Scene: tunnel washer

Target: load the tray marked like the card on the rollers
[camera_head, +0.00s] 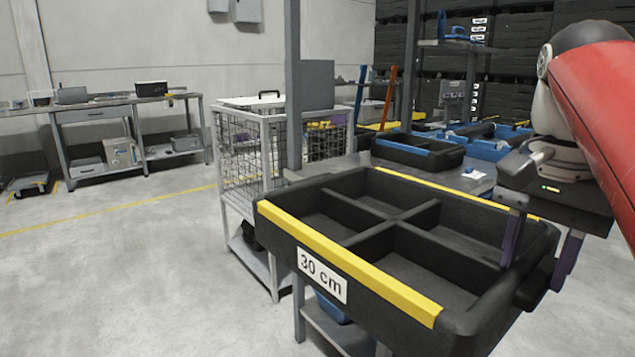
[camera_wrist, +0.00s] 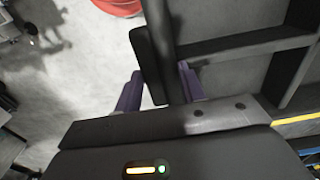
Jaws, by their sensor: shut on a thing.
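A large black divided tray (camera_head: 390,298) with yellow edge strips and a "30 cm" label (camera_head: 322,275) fills the lower middle of the head view. My gripper (camera_head: 538,258) is at its right end, with purple fingers shut on a black grip part of the tray. The wrist view shows my gripper (camera_wrist: 160,90) with a finger on each side of that black part (camera_wrist: 150,62), and the tray's compartments (camera_wrist: 235,75) to the right. The tray's compartments look empty. A small white card-like piece (camera_head: 474,175) lies on the grey surface behind; its marking is unreadable.
A black tray with a blue strip (camera_head: 418,150) and blue trays (camera_head: 490,140) stand farther back. A wire-mesh cart (camera_head: 245,155) and a grey post (camera_head: 293,90) are close behind the tray's left side. A workbench (camera_head: 110,105) stands far left. The left floor is open.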

